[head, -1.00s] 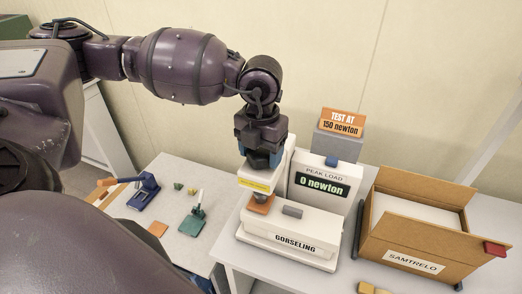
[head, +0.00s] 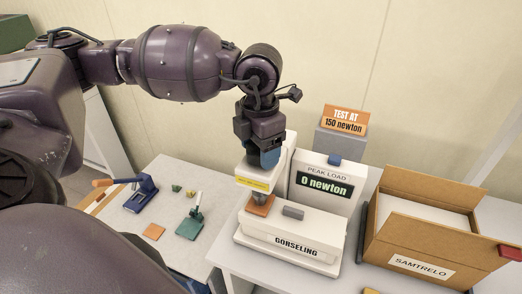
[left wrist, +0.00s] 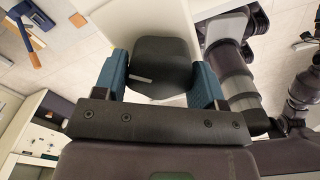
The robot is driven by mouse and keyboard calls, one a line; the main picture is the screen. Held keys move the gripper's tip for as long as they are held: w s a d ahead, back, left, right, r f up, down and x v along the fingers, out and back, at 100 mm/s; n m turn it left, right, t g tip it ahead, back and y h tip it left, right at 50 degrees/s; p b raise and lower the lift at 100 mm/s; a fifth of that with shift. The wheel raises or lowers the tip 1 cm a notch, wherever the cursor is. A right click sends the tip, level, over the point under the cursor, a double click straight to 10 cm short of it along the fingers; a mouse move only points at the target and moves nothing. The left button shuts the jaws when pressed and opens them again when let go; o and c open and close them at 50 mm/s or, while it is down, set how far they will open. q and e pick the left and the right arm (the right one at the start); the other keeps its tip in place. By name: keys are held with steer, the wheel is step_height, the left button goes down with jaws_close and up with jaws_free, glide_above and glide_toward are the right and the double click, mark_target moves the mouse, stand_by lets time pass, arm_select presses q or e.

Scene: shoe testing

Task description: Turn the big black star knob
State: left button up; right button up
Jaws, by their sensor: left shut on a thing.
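The big black star knob (left wrist: 160,62) shows in the left wrist view as a dark, rounded shape between my blue fingertips, with a small pale mark on it. My left gripper (left wrist: 165,85) is shut on it. In the head view my left gripper (head: 268,160) points down at the top of the white Gorseling press (head: 290,235); the wrist and the fingers hide the knob there. The display (head: 324,185) under "PEAK LOAD" reads 0 newton. An orange piece (head: 260,206) sits under the press head. My right gripper is not in view.
An orange sign (head: 345,120) behind the press reads "TEST AT 150 newton". An open cardboard box (head: 420,262) marked Samtrelo stands close to its right. A blue-and-orange tool (head: 140,195) and a green tool (head: 190,222) stand on the left table.

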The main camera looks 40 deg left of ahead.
arm_select(q)
steer(key=shift+r+m, duration=0.1)
steer(key=shift+m, duration=0.3)
steer(key=o, duration=0.9)
step_height(320, 180, up, 11)
steer(key=shift+f, duration=0.1)
stand_by(1.5)
